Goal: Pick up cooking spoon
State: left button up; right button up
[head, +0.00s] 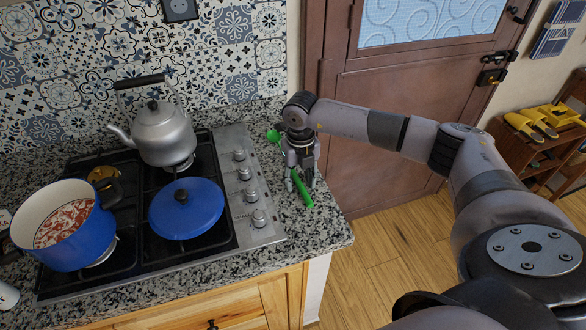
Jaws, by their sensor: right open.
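A green cooking spoon (302,189) lies on the granite counter (318,232) to the right of the stove. Its round green end shows near the back and its straight handle points toward the front; the middle is hidden behind my right gripper. My right gripper (301,184) points down over the spoon, with its open fingers at about the handle. I cannot tell whether the fingers touch the spoon. My left gripper is not in view.
The gas stove (264,236) with its knobs is just left of the spoon. It carries a grey kettle (165,133), a blue lid (187,208) and a blue pot (67,244) with red and white contents. A brown door (385,100) stands behind my right arm.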

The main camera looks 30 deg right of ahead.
jog(key=shift+c, duration=0.3)
grip_shut()
dwell(0.3)
